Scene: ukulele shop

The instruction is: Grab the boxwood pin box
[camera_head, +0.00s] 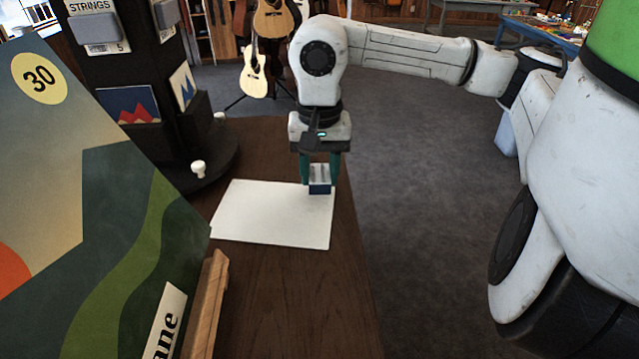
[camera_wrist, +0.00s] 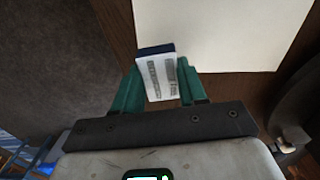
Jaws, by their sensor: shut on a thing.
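The pin box (camera_head: 320,181) is a small box with a white, printed top and dark blue sides. My gripper (camera_head: 319,172) is shut on it, with one green finger on each side. In the wrist view the box (camera_wrist: 158,78) sits between the two green fingertips (camera_wrist: 158,88), its printed face toward the camera and a dark blue edge at its far end. The box is at the right edge of a white sheet on the wooden counter. I cannot tell whether it touches the surface or is a little above it.
The white sheet (camera_head: 272,213) lies on the brown counter (camera_head: 290,300). A dark display stand (camera_head: 135,85) with a small white knob (camera_head: 198,169) is at the left. A large poster board (camera_head: 90,200) fills the near left. Guitars (camera_head: 254,72) stand behind. Open carpet lies right.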

